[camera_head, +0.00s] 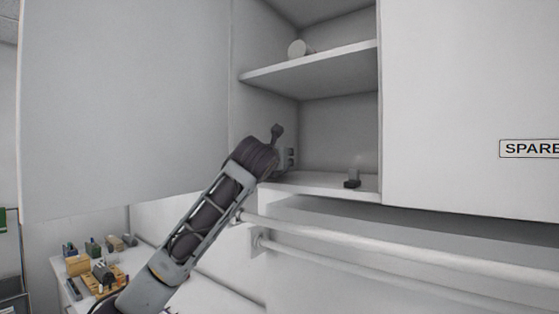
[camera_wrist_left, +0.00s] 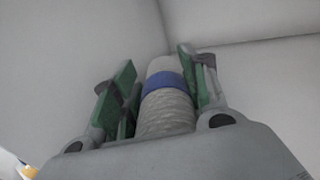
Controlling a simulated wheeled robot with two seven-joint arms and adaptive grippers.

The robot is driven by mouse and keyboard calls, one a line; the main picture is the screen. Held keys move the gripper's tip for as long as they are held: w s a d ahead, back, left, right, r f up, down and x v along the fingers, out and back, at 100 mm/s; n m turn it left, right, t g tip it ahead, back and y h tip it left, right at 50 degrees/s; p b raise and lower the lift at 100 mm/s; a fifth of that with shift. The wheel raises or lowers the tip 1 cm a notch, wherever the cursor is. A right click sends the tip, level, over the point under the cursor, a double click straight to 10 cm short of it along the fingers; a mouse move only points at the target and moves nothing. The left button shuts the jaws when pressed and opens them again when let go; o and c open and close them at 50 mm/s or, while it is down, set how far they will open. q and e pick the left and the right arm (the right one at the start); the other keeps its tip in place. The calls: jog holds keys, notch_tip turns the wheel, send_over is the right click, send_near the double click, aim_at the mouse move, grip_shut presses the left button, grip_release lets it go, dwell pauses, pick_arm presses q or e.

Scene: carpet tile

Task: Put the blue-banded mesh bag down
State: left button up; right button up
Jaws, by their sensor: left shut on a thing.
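The blue-banded mesh bag (camera_wrist_left: 168,103) is a pale grey, rounded bundle with a blue band around it. It shows in the left wrist view between the green-padded fingers of my left gripper (camera_wrist_left: 160,88), which is shut on it. In the head view my left arm reaches up to the open cabinet, and my left gripper (camera_head: 286,158) is mostly hidden behind my wrist, at the cabinet's left side just above the lower shelf (camera_head: 325,185). I cannot make out the bag in the head view. My right gripper is not in view.
The upper shelf (camera_head: 325,66) holds a white round object (camera_head: 297,48). A small dark object (camera_head: 352,179) stands on the lower shelf's right. A cabinet door (camera_head: 125,100) stands left; a panel (camera_head: 460,100) labelled SPARE is right. Rails (camera_head: 350,247) run below. Several items crowd the lower-left bench.

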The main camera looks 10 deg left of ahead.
pick_arm(q)
jog(key=shift+f, duration=0.35)
jog(key=shift+f, duration=0.1)
jog(key=o, duration=1)
jog(key=shift+s, duration=0.1)
jog(key=s+b, duration=0.4)
jog(key=s, duration=0.8)
jog(key=shift+w, duration=0.1)
